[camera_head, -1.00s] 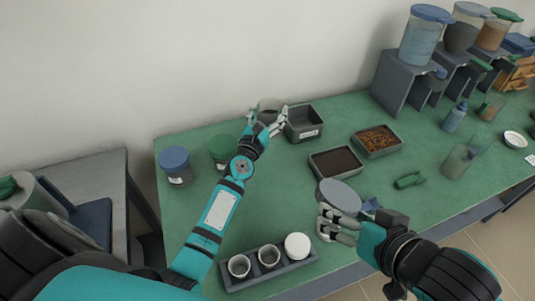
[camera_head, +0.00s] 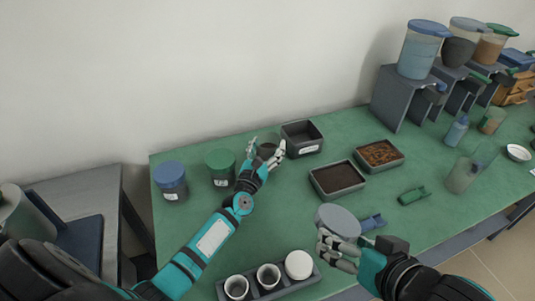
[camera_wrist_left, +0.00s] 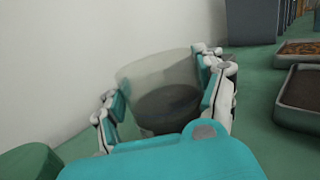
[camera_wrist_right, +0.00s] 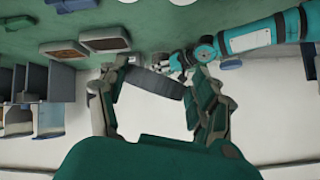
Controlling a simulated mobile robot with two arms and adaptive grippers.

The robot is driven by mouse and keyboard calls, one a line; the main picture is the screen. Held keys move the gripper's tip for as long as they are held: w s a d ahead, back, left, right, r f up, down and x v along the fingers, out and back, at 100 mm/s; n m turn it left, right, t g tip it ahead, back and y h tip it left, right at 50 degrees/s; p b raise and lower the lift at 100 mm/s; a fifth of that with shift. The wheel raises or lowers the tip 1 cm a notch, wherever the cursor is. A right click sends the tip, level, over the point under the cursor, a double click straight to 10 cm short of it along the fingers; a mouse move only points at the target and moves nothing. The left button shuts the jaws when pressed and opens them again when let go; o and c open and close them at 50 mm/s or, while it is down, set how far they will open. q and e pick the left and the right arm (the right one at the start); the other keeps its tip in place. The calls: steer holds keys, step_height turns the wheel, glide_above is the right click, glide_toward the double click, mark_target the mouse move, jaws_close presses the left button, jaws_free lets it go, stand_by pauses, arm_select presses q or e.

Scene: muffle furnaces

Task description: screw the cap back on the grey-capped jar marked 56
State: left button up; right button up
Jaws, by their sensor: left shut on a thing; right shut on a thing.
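A clear open jar (camera_head: 265,143) with dark contents is held in my left gripper (camera_head: 270,157) behind the middle of the table. In the left wrist view the jar (camera_wrist_left: 160,85) sits between the two fingers, with no cap on it. Its label does not show. My right gripper (camera_head: 338,244) is shut on a round grey cap (camera_head: 337,221) near the front of the table. The cap also shows between the fingers in the right wrist view (camera_wrist_right: 155,84). Jar and cap are well apart. I cannot tell whether the jar touches the table.
Blue-capped (camera_head: 171,180) and green-capped (camera_head: 221,168) jars stand left of the held jar. Two filled trays (camera_head: 337,191) lie farther right. A crucible rack (camera_head: 284,291) is at the front. The green table between is clear.

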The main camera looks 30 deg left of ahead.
arm_select(q)
step_height(320, 180, down, 2)
steer(key=shift+w+f, duration=0.1)
steer(key=shift+f, duration=0.1)
steer(key=shift+r, duration=0.1)
steer(key=shift+f+b, duration=0.25)
steer(key=shift+b, duration=0.15)
steer(key=o, duration=1.8)
steer(key=shift+c, duration=0.2)
steer(key=shift+r, duration=0.1)
